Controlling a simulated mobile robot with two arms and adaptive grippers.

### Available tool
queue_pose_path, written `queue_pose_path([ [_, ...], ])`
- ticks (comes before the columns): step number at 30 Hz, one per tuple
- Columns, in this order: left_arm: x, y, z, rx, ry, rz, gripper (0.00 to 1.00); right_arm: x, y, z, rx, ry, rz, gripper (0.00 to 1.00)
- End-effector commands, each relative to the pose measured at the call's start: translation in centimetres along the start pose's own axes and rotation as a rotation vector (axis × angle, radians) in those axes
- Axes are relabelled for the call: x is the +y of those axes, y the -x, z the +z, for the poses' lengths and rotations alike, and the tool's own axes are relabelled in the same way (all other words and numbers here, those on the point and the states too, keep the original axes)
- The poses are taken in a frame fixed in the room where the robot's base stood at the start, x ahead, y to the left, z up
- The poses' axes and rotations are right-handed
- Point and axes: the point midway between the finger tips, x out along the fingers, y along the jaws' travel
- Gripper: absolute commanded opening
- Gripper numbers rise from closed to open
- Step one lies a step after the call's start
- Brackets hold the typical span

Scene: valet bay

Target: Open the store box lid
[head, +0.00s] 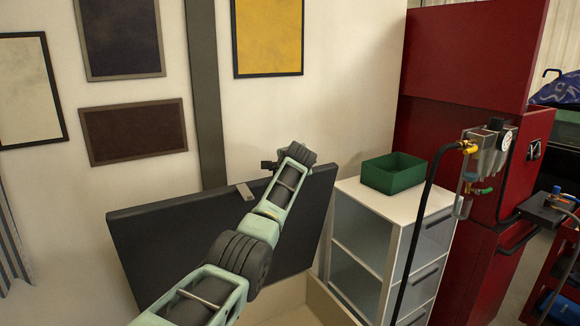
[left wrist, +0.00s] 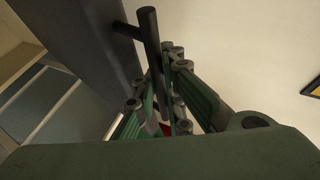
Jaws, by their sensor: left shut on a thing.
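The dark grey store box lid (head: 180,240) stands raised and tilted up near the wall, above the pale store box (head: 312,302), whose rim and inside show only partly behind my arm. My left arm reaches across the lid. My left gripper (head: 276,166) is at the lid's upper edge on the right. In the left wrist view, my left gripper (left wrist: 160,78) is shut on a dark bar handle (left wrist: 149,35), which stands off the lid's dark face (left wrist: 80,35). My right gripper is in neither view.
A white drawer cabinet (head: 375,230) with a green bin (head: 393,172) on top stands just right of the lid. Beyond it are a red cabinet (head: 455,85) and an air regulator (head: 485,155) with a black hose. Framed panels (head: 134,131) hang on the wall behind.

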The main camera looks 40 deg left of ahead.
Motion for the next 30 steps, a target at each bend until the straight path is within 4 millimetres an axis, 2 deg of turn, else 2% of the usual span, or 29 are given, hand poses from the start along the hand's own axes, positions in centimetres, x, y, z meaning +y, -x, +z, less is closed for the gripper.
queue_pose_path([
  [1,-0.2,0.1,-0.1,0.001,-0.005,-0.004,0.09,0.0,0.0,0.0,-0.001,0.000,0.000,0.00],
  [8,-0.1,0.1,-0.1,0.001,-0.002,-0.002,0.27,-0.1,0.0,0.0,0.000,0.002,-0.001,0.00],
  [20,-0.1,0.3,-0.1,0.001,-0.001,-0.002,0.27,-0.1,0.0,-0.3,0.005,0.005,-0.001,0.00],
  [26,-0.1,1.9,-0.1,0.002,0.000,-0.003,0.27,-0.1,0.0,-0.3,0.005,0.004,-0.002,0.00],
  [30,-0.1,3.7,-0.1,0.002,-0.001,-0.005,0.27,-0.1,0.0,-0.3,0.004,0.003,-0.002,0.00],
])
